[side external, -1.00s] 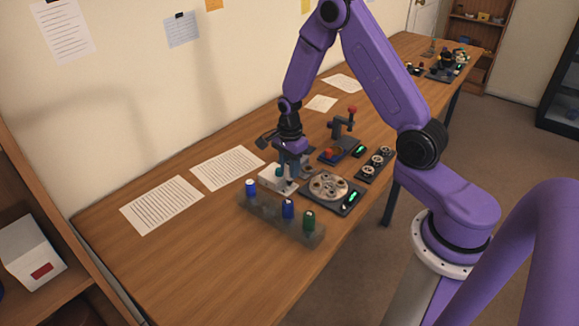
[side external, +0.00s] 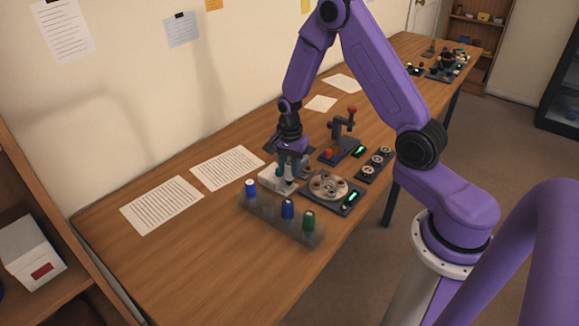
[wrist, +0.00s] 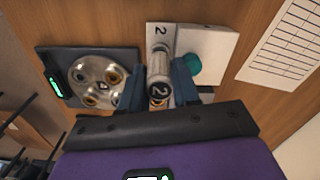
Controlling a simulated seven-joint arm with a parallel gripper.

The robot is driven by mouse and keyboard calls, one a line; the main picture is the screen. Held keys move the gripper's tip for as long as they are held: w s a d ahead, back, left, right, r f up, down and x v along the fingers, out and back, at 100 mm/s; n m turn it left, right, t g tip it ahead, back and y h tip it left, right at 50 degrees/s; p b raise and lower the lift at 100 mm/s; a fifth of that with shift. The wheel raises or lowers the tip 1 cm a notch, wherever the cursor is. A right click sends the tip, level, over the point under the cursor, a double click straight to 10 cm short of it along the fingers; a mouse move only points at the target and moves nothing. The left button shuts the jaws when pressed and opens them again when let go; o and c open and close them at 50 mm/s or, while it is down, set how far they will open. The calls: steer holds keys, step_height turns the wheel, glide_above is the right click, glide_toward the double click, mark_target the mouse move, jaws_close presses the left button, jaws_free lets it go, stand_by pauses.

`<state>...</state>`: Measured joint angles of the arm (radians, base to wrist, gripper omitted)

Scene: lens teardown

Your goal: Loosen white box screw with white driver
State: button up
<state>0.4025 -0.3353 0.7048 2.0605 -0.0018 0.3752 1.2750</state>
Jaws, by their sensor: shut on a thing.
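The white box (side external: 270,182) sits on the table below my gripper in the side view. The driver reaches toward the marked part of the box. The screw itself is hidden behind the driver, and I cannot tell whether the tip is seated in it. In the side view my gripper (side external: 288,172) stands upright over the box.
A rack (side external: 268,217) with two blue-capped and one green-capped handles stands in front of the box. A dark plate with a round metal part (side external: 328,187) lies close to the right. A red-knobbed fixture (side external: 342,140) stands behind.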

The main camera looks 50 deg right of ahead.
steer(key=shift+n, duration=1.8)
steer(key=n, duration=0.2)
steer(key=shift+n, duration=0.8)
steer(key=shift+n, duration=1.8)
